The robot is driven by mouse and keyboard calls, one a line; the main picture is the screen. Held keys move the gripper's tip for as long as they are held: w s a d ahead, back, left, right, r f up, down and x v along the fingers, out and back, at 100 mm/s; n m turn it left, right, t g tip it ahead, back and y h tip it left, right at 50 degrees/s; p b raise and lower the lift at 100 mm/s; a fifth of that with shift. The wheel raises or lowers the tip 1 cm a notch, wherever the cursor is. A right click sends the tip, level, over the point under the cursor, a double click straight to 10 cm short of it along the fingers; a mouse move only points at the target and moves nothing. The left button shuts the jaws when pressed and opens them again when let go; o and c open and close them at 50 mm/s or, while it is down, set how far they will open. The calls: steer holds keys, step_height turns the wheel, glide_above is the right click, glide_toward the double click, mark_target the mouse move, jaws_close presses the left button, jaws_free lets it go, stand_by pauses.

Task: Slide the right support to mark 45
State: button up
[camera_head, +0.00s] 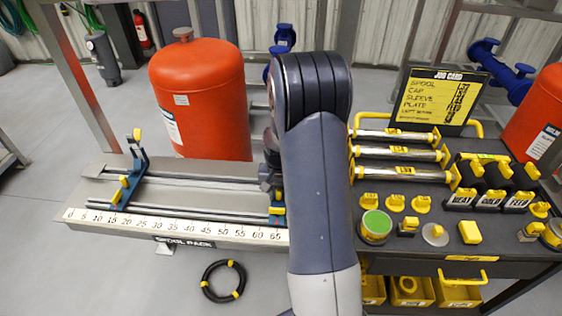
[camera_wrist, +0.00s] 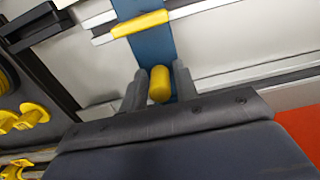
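The right support is blue with yellow parts; its blue foot (camera_head: 278,209) shows beside my arm, close to mark 65 on the white scale (camera_head: 175,225). My arm hides the rest of it in the head view. In the wrist view the blue support (camera_wrist: 150,42) carries a yellow bar and a yellow knob (camera_wrist: 160,85). My gripper (camera_wrist: 160,80) has one finger on each side of this knob, seemingly touching it. The gripper is hidden in the head view. Mark 45 (camera_head: 206,231) lies to the left of the right support, with bare rails above it.
The left support (camera_head: 130,180) stands near mark 15 on the rails. A red tank (camera_head: 200,100) stands behind the bench. A dark cart (camera_head: 425,250) with tubes and yellow-handled parts is at the right. The rails between the two supports are clear.

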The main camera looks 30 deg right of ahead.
jaws_close()
steer(key=shift+a, duration=0.15)
steer(key=shift+w+a, duration=0.5)
steer(key=shift+a, duration=0.2)
steer(key=shift+w+a, duration=0.5)
steer(key=shift+a, duration=0.15)
steer(key=shift+w+a, duration=0.5)
steer(key=shift+a, duration=0.25)
steer(key=shift+w+a, duration=0.5)
steer(key=shift+a, duration=0.3)
steer(key=shift+w+a, duration=0.5)
steer(key=shift+a, duration=0.2)
steer(key=shift+w+a, duration=0.5)
steer(key=shift+a, duration=0.15)
